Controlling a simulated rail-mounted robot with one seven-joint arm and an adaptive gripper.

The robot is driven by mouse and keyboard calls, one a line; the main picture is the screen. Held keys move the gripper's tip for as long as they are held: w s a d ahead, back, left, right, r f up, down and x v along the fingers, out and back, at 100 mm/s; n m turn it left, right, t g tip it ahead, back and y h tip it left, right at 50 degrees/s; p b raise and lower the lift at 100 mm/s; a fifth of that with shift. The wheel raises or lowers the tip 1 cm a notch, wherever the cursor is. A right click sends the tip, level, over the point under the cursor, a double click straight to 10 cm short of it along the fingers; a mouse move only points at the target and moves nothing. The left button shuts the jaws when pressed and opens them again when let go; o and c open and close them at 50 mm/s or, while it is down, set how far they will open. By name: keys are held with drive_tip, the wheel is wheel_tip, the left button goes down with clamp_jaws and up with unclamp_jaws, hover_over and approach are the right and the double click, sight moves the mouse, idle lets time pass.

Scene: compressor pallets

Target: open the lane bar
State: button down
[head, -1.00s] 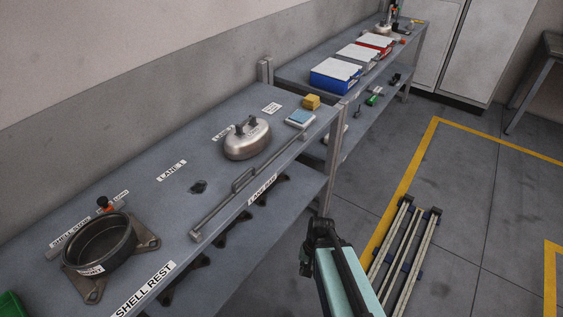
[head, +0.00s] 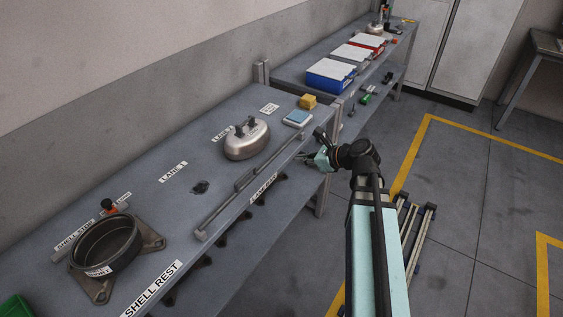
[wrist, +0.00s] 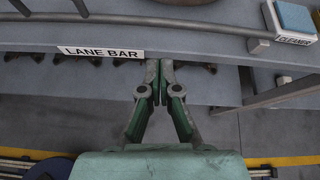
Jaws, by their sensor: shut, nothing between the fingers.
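The lane bar (head: 217,214) is a long grey rail with a raised handle along the bench's front edge. It crosses the top of the wrist view (wrist: 180,23), above a white "LANE BAR" label (wrist: 100,52) on the bench edge. My gripper (head: 304,157) is just off the bench front, near the bar's far end. In the wrist view my gripper (wrist: 160,75) is shut and empty. Its fingertips show beside the label, below the bar in the picture and apart from it.
A metal shell (head: 246,140) stands on the bench behind the bar. A dark ring housing (head: 105,243) sits at the near left. A blue-topped cleaner block (head: 298,118) and a yellow block (head: 308,101) lie near the far end. The floor right of the bench is mostly clear.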

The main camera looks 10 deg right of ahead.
sight(280, 166)
drive_tip(key=shift+m, duration=0.7)
drive_tip(key=p+x, duration=0.1)
drive_tip(key=x, duration=0.9)
drive_tip(key=shift+a, duration=0.1)
